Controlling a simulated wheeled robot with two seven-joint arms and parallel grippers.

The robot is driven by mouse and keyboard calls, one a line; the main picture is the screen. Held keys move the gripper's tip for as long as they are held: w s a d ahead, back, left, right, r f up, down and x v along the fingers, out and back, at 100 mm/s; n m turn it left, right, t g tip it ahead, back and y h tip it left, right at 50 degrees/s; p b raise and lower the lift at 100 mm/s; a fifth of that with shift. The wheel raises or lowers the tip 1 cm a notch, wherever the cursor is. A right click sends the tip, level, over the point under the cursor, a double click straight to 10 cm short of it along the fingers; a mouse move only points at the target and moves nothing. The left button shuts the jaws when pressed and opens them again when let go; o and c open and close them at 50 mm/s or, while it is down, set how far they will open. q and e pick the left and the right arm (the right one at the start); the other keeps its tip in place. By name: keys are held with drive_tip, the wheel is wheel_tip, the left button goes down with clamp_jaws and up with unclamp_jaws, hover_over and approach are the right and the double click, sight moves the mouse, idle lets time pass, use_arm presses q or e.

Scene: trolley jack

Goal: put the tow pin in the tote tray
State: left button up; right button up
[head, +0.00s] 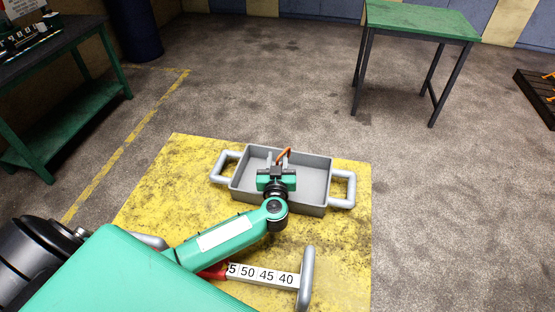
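The tote tray (320,196) is a shallow grey box with a rounded handle at each end. It sits on the yellow patch in the middle of the head view. My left gripper (278,159) is over the tray's inside, pointing toward its far wall. Its two fingers stand apart, with a gap wider than the pin. The tow pin (284,155), a thin orange bent piece, shows at the fingertips inside the tray's outline. Whether it touches a finger or rests on the tray floor is hard to tell. My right gripper is out of view.
A grey-ended bar with a number scale (265,275) lies in front of the tray, below my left arm. A green-topped table (420,18) stands at the back right. A green workbench (65,110) is at the left. The floor right of the tray is clear.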

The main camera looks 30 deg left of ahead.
use_arm(q)
drive_tip(key=b+v, duration=0.1)
drive_tip(key=v, duration=1.1)
drive_tip(key=shift+r, duration=0.2)
